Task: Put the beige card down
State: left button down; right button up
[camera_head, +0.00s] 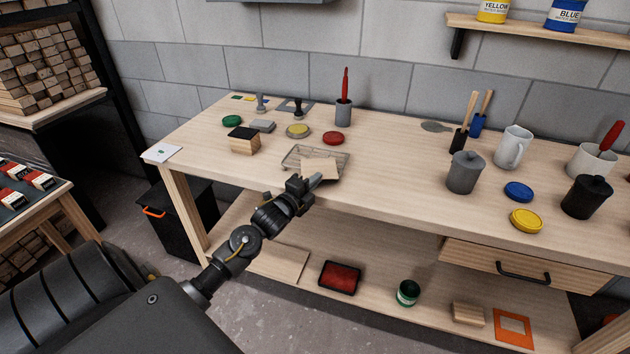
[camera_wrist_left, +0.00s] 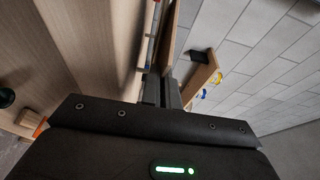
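The beige card (camera_head: 320,168) is a thin tan rectangle at the tip of my left gripper (camera_head: 312,182), over the front part of a wire tray (camera_head: 292,160) on the bench. In the left wrist view my left gripper's dark fingers (camera_wrist_left: 161,92) are close together, with a tan strip, seemingly the card (camera_wrist_left: 172,35), at their tips. The gripper looks shut on the card. Whether the card touches the tray is hard to tell. My right gripper is out of view.
Near the tray on the bench (camera_head: 395,196) are a wooden block (camera_head: 243,142), a red lid (camera_head: 333,138), a yellow lid (camera_head: 298,130) and a grey cup (camera_head: 343,112). A lidded grey pot (camera_head: 464,174) stands right. Bare bench lies between the tray and pot.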

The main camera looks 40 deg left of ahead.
pick_arm(q)
jog(key=shift+f, duration=0.1)
jog(key=shift+f, duration=0.15)
jog(key=c, duration=1.6)
grip_release()
jog(key=shift+c, duration=0.2)
jog(key=shift+r, duration=0.3)
jog(key=s+b, duration=0.2)
jog(key=s, duration=1)
jog(key=shift+d, duration=0.3)
